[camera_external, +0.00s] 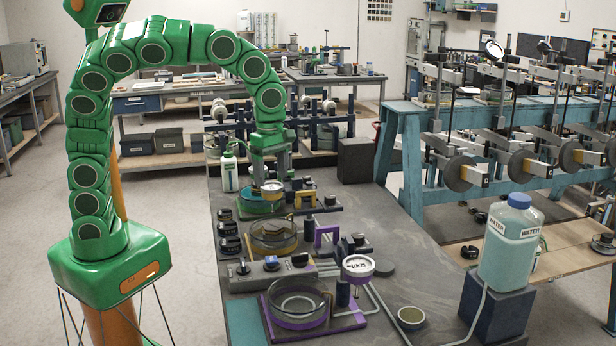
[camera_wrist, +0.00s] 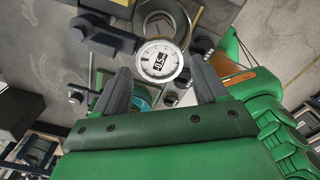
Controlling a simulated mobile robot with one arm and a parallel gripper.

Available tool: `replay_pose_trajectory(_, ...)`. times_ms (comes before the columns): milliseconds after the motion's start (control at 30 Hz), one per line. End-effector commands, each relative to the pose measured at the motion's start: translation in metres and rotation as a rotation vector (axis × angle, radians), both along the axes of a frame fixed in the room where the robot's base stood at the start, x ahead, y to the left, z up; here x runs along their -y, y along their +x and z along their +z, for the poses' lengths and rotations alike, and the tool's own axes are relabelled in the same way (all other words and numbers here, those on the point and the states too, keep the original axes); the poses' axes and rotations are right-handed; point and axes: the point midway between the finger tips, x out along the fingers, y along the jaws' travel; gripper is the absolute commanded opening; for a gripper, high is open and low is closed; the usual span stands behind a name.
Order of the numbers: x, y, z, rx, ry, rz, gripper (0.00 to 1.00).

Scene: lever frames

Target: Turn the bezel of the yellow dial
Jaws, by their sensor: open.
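The yellow dial (camera_external: 272,188) stands near the far end of the grey bench, with a pale round top and yellow below it. In the wrist view a dial with a white face, a pale rim and a dark number window (camera_wrist: 159,61) lies between and just beyond my fingertips; it looks like the same dial, though little yellow shows on it there. My gripper (camera_external: 270,172) points down above the yellow dial. In the wrist view my gripper (camera_wrist: 160,70) has its two grey fingers apart, one on each side of the dial, with nothing held. Contact with the rim cannot be told.
A yellow bracket (camera_external: 305,198) stands close right of the dial. Black knobs (camera_external: 229,229) line the left edge. A second dial (camera_external: 357,266) stands by the purple-ringed dish (camera_external: 297,308).

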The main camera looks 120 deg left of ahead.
Motion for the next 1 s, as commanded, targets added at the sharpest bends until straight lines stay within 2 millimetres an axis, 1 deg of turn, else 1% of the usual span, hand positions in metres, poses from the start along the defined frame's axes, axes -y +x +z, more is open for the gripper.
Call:
replay_pose_trajectory(200,-0.001,0.001,0.033,0.005,0.004,-0.002,0.72)
replay_pose_trajectory(400,-0.001,0.001,0.054,0.004,0.002,-0.001,0.72)
replay_pose_trajectory(533,0.000,0.000,0.059,0.002,0.003,-0.001,0.72)
replay_pose_trajectory(833,0.001,-0.001,0.060,0.002,0.003,-0.010,0.72)
replay_pose_trajectory(933,0.009,-0.006,0.061,0.000,0.004,-0.065,0.72)
replay_pose_trajectory(1000,0.019,-0.013,0.064,0.002,0.007,-0.144,0.72)
